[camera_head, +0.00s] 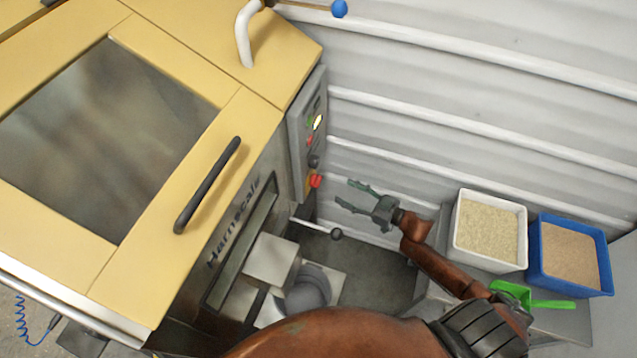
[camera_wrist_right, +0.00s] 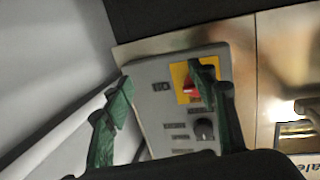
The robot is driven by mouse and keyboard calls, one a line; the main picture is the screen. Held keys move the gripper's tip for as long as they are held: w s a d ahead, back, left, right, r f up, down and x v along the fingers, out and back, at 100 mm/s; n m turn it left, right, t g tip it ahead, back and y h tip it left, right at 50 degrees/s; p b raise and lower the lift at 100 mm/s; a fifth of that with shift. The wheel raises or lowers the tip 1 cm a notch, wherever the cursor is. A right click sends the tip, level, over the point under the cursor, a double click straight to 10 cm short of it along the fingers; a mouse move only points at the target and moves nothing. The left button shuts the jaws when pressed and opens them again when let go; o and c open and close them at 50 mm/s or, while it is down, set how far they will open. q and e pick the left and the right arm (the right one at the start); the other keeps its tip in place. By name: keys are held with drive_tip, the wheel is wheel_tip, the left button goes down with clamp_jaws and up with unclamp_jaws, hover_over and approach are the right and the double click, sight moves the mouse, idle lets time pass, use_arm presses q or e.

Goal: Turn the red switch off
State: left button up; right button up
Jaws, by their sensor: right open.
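The red switch (camera_head: 316,181) sits on a yellow plate low on the grey control panel (camera_head: 296,137) on the machine's side. In the right wrist view the red switch (camera_wrist_right: 191,90) shows on its yellow plate, partly hidden behind one green finger. My right gripper (camera_head: 350,194) is open and empty, a little to the right of the switch in the head view. In the right wrist view its fingers (camera_wrist_right: 160,95) spread in front of the panel. Whether a finger touches the switch cannot be told. My left gripper is not in view.
A black knob (camera_wrist_right: 204,129) is beside the switch on the panel. A lever with a dark ball end (camera_head: 337,234) sticks out below the panel. A white bin (camera_head: 458,232) and a blue bin (camera_head: 538,262) stand at the right with a green scoop (camera_head: 552,304). A ribbed wall is behind.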

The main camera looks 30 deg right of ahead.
sight(320, 182)
drive_tip(key=w+a+r+n+y, duration=0.1)
drive_tip(key=a, duration=0.1)
drive_tip(key=w+a+r+g+y+b, duration=0.1)
drive_tip(key=w+a+r, duration=0.1)
drive_tip(key=a, duration=0.1)
drive_tip(key=w+a+r+n+y, duration=0.1)
drive_tip(key=w+a+r+y, duration=0.1)
drive_tip(key=a, duration=0.1)
drive_tip(key=shift+w+a+r+n+g+b, duration=0.15)
drive_tip(key=shift+r+n+g+b, duration=0.15)
drive_tip(key=shift+b, duration=0.1)
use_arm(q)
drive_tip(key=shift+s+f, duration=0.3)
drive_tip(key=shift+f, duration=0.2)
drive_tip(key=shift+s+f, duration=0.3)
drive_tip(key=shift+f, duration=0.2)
use_arm(e)
drive_tip(key=c, duration=1.2)
drive_tip(key=shift+o, duration=0.2)
